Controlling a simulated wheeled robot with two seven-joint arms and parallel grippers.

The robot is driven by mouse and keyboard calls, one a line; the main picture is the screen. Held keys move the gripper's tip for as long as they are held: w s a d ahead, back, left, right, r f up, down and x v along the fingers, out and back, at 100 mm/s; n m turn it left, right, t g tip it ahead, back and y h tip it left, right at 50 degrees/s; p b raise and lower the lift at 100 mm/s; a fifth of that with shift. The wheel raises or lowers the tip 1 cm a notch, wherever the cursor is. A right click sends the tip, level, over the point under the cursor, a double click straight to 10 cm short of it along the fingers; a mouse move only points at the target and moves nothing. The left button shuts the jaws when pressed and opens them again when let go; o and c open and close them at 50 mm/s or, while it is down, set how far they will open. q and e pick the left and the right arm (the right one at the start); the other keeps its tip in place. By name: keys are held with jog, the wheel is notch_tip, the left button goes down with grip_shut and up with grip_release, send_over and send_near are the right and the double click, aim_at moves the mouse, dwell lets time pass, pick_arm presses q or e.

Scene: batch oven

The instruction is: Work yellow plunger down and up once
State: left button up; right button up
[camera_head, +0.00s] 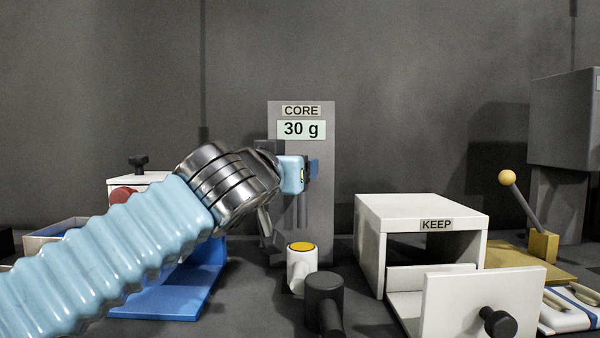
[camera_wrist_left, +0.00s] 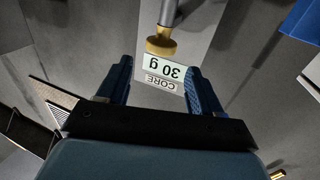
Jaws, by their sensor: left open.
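The yellow plunger shows in the left wrist view as a yellow knob (camera_wrist_left: 160,44) on a grey rod. It stands before a grey panel (camera_wrist_left: 130,40) labelled CORE, with a 30 g readout, upside down in that view. My left gripper (camera_head: 312,168) is in front of the panel, below the readout. In the wrist view my left gripper (camera_wrist_left: 158,67) is open and empty, with the knob just beyond its fingertips.
A white cylinder with a yellow top (camera_head: 301,270) and a black knobbed piece (camera_head: 323,295) stand in front. A white KEEP box (camera_head: 420,208) with an open drawer (camera_head: 475,300) is at right. A yellow-balled lever (camera_head: 522,207) stands farther right. A blue stand (camera_head: 180,295) is at left.

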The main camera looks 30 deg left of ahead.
pick_arm(q)
jog(key=v, duration=0.4)
jog(key=shift+s+d, duration=0.1)
jog(key=shift+s, duration=0.1)
dwell(0.3)
